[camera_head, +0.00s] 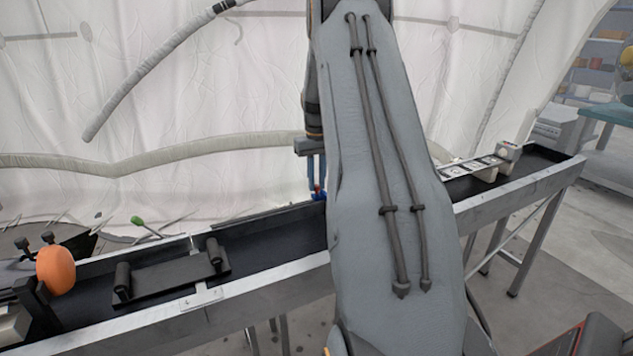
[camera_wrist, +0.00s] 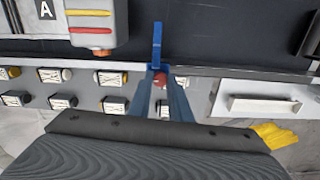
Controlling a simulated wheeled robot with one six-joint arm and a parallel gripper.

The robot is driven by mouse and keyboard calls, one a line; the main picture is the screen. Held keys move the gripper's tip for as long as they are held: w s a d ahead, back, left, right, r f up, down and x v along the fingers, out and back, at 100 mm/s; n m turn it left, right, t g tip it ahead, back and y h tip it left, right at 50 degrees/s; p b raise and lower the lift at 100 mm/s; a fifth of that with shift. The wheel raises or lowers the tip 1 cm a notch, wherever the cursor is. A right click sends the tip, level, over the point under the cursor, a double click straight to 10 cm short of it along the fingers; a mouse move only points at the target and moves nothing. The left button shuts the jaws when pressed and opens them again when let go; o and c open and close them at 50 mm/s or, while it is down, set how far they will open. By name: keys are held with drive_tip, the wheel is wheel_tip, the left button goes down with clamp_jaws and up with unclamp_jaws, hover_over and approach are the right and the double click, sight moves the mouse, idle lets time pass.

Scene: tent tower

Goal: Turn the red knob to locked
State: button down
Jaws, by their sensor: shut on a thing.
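The red knob (camera_wrist: 160,80) is on the grey front panel in the wrist view, mostly hidden between blue fingers. My gripper (camera_wrist: 161,78) reaches it from the near side and is shut on it. A blue upright piece (camera_wrist: 157,42) stands just beyond the knob. I cannot read which way the knob is turned.
Several labelled switches (camera_wrist: 62,76) line the panel left of the knob. A grey box marked A (camera_wrist: 92,18) stands above them. A white drawer with a handle (camera_wrist: 264,104) is on the right. An orange rounded object (camera_head: 56,270) and a black bracketed plate (camera_head: 170,276) are on the bench's left.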

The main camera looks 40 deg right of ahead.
sight(316, 186)
drive_tip(key=shift+r, duration=0.15)
drive_tip(key=c, duration=1.6)
unclamp_jaws()
drive_tip(key=shift+c, duration=0.2)
wheel_tip(316, 186, up, 6)
drive_tip(key=shift+w+r+b, duration=0.1)
drive_tip(key=shift+r+b, duration=0.1)
drive_tip(key=shift+b, duration=0.7)
drive_tip(key=shift+r, duration=0.65)
